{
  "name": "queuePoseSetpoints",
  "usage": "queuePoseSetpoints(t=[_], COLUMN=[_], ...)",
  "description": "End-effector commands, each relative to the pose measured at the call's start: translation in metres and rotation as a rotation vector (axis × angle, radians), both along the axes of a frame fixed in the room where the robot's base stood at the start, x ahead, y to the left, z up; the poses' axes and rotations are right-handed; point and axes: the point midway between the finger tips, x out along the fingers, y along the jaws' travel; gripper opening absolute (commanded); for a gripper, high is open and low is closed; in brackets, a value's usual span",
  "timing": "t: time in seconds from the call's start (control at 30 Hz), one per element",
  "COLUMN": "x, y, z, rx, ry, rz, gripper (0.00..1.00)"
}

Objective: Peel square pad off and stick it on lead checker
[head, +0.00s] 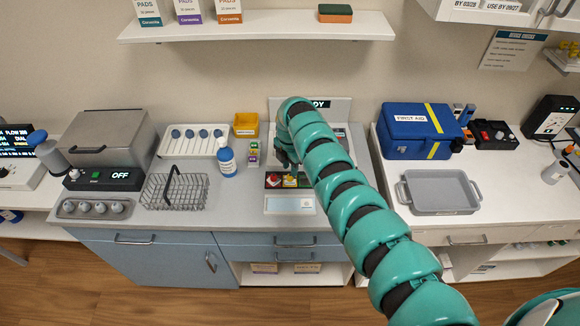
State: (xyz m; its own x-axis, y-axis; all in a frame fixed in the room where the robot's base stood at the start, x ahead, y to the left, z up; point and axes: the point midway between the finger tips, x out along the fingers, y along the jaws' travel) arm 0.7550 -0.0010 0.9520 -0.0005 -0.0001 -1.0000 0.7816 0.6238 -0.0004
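My teal segmented arm reaches to the middle of the counter and bends down at its end. My gripper (287,162) points down there, small and dark, just behind a black strip with red, yellow and green parts (273,181). I cannot tell if its fingers are open or shut, or if it touches anything. In front of the strip lies a pale tray or sheet (290,204) with a light blue and white face. Behind my arm stands a grey unit (283,106) whose lit sign ends in "DY". I cannot make out which thing is the lead checker or the square pad.
Left on the counter are a wire basket (174,190), a blue-white bottle (227,158), a white tray (195,137) and a grey lidded machine (108,137). Right are a blue first-aid case (405,140) and an empty grey tray (439,190). A shelf (270,26) hangs above.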

Motion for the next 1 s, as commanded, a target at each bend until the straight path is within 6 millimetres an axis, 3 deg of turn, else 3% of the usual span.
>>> queuePoseSetpoints(t=[0.3,0.33,0.47,1.0], x=[0.000,0.000,0.000,0.000], y=[0.000,0.000,0.000,0.000], z=[0.003,0.003,0.003,0.014], rx=[0.000,0.000,0.000,0.001], ry=[0.000,0.000,0.000,-0.001], rz=[0.000,0.000,0.000,0.000], gripper=[0.29,0.31,0.55,0.55])
